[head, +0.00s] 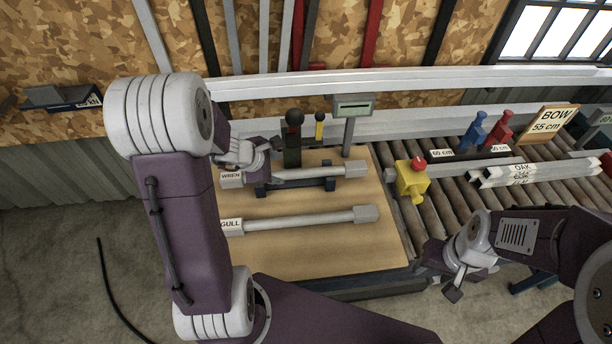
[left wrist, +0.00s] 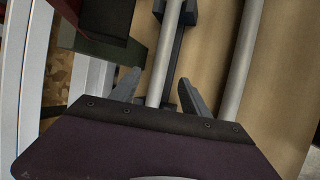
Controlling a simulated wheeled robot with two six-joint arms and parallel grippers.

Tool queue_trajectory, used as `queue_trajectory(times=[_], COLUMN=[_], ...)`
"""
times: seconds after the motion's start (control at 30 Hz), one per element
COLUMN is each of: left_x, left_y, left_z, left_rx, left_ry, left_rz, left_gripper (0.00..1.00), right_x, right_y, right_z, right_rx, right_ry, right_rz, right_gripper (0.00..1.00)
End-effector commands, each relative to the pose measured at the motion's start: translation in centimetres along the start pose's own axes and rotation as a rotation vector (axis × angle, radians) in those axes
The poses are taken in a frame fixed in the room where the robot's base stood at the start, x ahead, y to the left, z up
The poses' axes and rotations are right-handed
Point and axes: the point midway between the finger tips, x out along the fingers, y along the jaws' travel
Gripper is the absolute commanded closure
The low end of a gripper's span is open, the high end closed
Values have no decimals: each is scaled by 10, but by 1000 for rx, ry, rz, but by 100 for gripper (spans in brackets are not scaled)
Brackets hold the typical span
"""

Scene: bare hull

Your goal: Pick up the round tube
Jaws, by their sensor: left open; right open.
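Two pale grey tubes with blocky ends lie across the wooden board. The one labelled WREN (head: 318,173) rests on a dark cradle (head: 330,184); the one labelled GULL (head: 300,220) lies nearer me. Both look round along the middle, so I cannot tell which is meant. My left gripper (head: 268,160) is at the left part of the WREN tube. In the left wrist view its open fingers (left wrist: 158,92) stand either side of that tube (left wrist: 166,55), and the GULL tube (left wrist: 241,65) runs outside them. My right gripper (head: 456,286) is open and empty, right of the board.
A scale-like display (head: 352,108) and black and yellow knobbed levers (head: 294,125) stand behind the WREN tube. A yellow block with a red knob (head: 411,178) is right of the board. A roller conveyor (head: 450,205) holds bars labelled OAK (head: 530,172) and a BOW sign (head: 552,120).

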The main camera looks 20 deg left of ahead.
Motion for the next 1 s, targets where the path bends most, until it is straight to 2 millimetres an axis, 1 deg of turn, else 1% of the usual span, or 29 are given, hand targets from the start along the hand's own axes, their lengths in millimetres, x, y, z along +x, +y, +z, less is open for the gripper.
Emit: queue_trajectory(times=[0.07, 0.23, 0.3, 0.47, 0.6, 0.7, 0.8, 0.97, 1.0], left_x=[4, 32, 38, 43, 70, 85, 91, 90, 90], left_y=[-1, -2, -2, -1, -4, -3, -3, -2, -2], left_z=[0, 0, 0, 2, 5, 5, 5, 6, 6], left_rx=[1, 3, 3, 3, 5, 5, 5, 5, 5], left_ry=[0, -1, -1, -1, -1, -1, 0, -1, -1], left_rz=[-1, -4, -3, -2, -5, -3, -2, -2, -2], left_gripper=[46, 46, 46, 46, 46, 46, 46, 46, 49], right_x=[2, 12, 13, 14, 22, 25, 26, 25, 25], right_y=[0, 0, 0, 0, 0, 1, 1, 0, 0], right_z=[0, 1, 1, 1, 2, 2, 2, 2, 2], right_rx=[0, 0, 0, 0, 0, 0, 0, 0, 0], right_ry=[1, 0, 0, 0, 0, 0, 0, 0, 0], right_rz=[0, 0, 0, 0, 0, 0, 0, 0, 0], right_gripper=[50, 50, 50, 50, 50, 50, 50, 50, 50])
